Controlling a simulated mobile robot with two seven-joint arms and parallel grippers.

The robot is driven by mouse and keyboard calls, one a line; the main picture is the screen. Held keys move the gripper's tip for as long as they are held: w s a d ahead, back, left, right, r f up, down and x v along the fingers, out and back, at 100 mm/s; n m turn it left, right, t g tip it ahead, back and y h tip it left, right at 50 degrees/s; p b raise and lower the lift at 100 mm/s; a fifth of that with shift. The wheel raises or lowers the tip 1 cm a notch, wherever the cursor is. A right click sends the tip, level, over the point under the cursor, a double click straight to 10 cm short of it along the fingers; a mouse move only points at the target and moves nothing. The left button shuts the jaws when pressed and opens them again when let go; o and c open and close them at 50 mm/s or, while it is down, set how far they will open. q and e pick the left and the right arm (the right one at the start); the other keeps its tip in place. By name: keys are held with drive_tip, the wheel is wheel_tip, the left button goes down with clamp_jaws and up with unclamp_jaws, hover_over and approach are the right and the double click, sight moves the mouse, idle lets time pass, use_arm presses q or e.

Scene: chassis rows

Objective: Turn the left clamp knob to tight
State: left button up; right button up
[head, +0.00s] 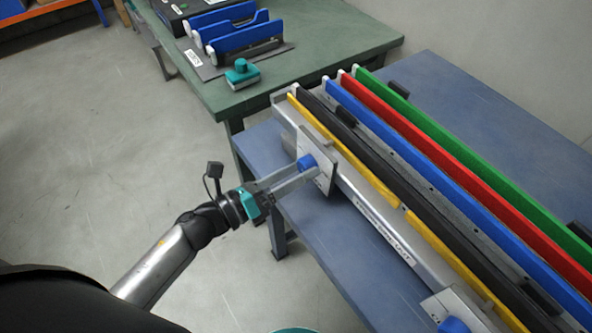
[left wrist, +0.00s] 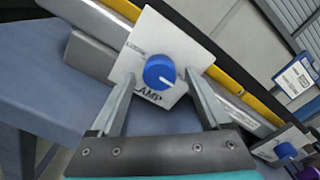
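The left clamp knob (head: 307,162) is blue and sits on a pale square plate at the near left end of the chassis. In the left wrist view the knob (left wrist: 160,71) has a white mark pointing to the lower right. The plate (left wrist: 178,40) reads "LOOSE" at its left and "CLAMP" below. My left gripper (head: 308,170) points at the plate, its fingers apart. In the left wrist view its fingertips (left wrist: 159,76) appear on either side of the knob, with gaps; I cannot tell their exact depth. My right gripper is not in view.
Yellow, black, blue, red and green rails (head: 440,158) run along the chassis on a blue table (head: 465,95). A second clamp knob (head: 453,325) is at the bottom right. A green table (head: 335,35) behind holds blue-handled parts (head: 245,38) and a teal block (head: 242,73).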

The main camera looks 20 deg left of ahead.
use_arm(q)
drive_tip(key=v, duration=1.5)
drive_tip(key=shift+a, duration=0.15)
idle(0.4)
drive_tip(key=s+a+f+n+g+y, duration=0.1)
drive_tip(key=a+f+n+y, duration=0.3)
drive_tip(key=f+n, duration=0.7)
drive_tip(key=a+f+n+g+y, duration=0.1)
drive_tip(key=f+n+y, duration=0.5)
drive_tip(key=f+n, duration=0.5)
drive_tip(key=s+d+f+n+g, duration=0.3)
drive_tip(key=s+f+n+g, duration=0.2)
drive_tip(key=s+f, duration=0.5)
drive_tip(key=s+d+f+n+g+y, duration=0.1)
drive_tip(key=s+d+f+n+g, duration=0.2)
drive_tip(key=s+f, duration=0.6)
drive_tip(key=n+g, duration=0.2)
drive_tip(key=n, duration=0.1)
drive_tip(key=shift+s+f+g, duration=0.4)
drive_tip(key=shift+d, duration=0.1)
